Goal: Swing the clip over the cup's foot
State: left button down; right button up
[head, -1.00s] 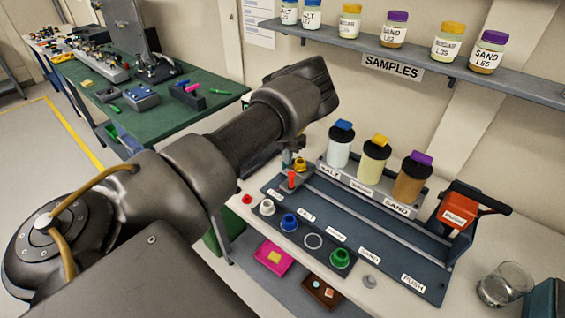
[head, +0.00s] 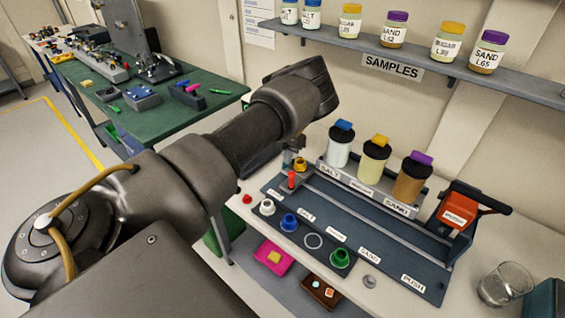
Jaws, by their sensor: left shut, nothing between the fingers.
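My left arm crosses the view, and its gripper (head: 289,161) is small, shut and largely hidden behind the arm, by the far left end of the dark dosing board. A small grey fixture with an upright red knob (head: 292,180) stands on that end of the board, just below the gripper; it may be the clip. A small brass-yellow piece (head: 300,164) sits right behind it. I cannot tell whether the gripper touches either, nor pick out the cup's foot or the clip's position. My right gripper is not in view.
The board (head: 385,275) carries white, blue and green (head: 340,258) round pieces in its front row. Three capped jars (head: 374,160) stand behind its rail, a red-orange unit (head: 459,216) at its right end. A clear glass (head: 505,284) stands farther right. A shelf (head: 510,78) hangs above.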

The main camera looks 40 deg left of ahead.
pick_arm(q)
jog(key=shift+f+b, duration=0.3)
jog(key=shift+f+b, duration=1)
jog(key=shift+f, duration=0.3)
jog(key=shift+f, duration=0.15)
jog(key=shift+a, duration=0.15)
dwell(0.5)
jog(key=shift+s+a+b, duration=0.2)
jog(key=shift+a+b, duration=0.2)
jog(key=shift+a, duration=0.3)
jog(key=shift+a+b, duration=0.2)
jog(key=shift+b, duration=0.1)
jog(key=shift+a, duration=0.3)
jog(key=shift+w, duration=0.1)
